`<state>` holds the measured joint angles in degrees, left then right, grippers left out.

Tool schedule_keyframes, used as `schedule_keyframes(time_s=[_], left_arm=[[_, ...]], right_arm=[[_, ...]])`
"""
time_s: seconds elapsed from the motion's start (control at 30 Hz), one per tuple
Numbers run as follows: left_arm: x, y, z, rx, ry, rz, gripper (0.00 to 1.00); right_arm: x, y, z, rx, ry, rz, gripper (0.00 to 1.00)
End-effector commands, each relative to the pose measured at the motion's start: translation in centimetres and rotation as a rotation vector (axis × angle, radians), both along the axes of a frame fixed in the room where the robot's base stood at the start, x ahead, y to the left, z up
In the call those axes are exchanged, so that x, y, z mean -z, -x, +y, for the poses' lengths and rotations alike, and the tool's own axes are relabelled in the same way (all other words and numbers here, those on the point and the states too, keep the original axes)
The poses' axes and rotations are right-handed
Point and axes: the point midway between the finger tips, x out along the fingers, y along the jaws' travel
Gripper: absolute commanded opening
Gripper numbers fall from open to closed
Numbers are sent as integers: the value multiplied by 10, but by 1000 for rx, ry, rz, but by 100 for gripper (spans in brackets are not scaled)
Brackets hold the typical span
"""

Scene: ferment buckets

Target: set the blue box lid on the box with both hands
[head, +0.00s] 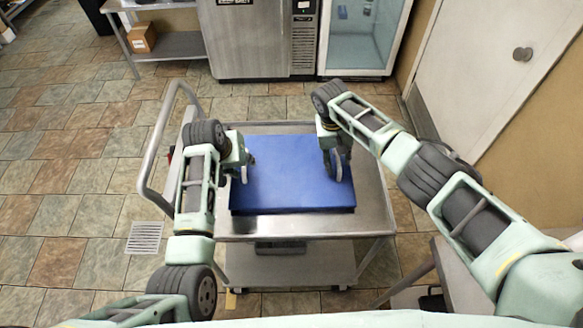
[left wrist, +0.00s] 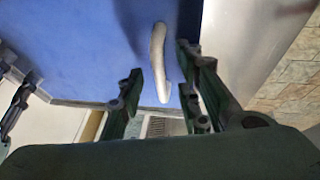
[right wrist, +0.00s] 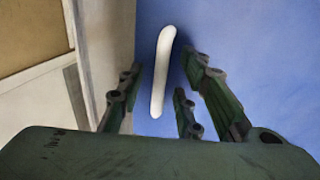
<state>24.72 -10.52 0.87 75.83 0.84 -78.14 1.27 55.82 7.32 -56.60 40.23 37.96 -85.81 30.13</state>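The blue lid (head: 290,180) lies flat on the steel cart top, with a thin dark-blue front side. A separate box under it cannot be made out. A white handle (head: 244,175) is at its left edge and another (head: 335,168) near its right edge. My left gripper (head: 246,160) is open at the left handle; in the left wrist view that handle (left wrist: 159,60) stands between the spread fingers (left wrist: 160,78). My right gripper (head: 335,158) is open at the right handle; in the right wrist view that handle (right wrist: 161,70) stands between the spread fingers (right wrist: 157,82).
The steel cart (head: 300,226) has a push rail (head: 160,140) on the left and a lower shelf. A cardboard box (head: 141,38) sits on a shelf at the back left. A steel appliance and a glass-door fridge stand behind. Tiled floor is free on the left.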

Motion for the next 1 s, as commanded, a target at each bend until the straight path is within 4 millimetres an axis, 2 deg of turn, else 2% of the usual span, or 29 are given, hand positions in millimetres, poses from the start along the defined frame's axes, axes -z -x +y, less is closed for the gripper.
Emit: schedule_keyframes(time_s=[0.13, 0.43, 0.8, 1.0], left_arm=[[8, -3, -2, 0, 0, 0, 33], [9, -4, -2, 0, 0, -1, 33], [9, -4, -2, -1, 0, 0, 1], [9, -4, -2, -1, 1, 0, 0]], right_arm=[[9, 0, -2, 0, 0, 0, 33], [10, 0, -2, 0, 0, 0, 33], [10, 0, -2, 0, 0, 0, 1], [10, 0, -2, 1, 0, 0, 0]])
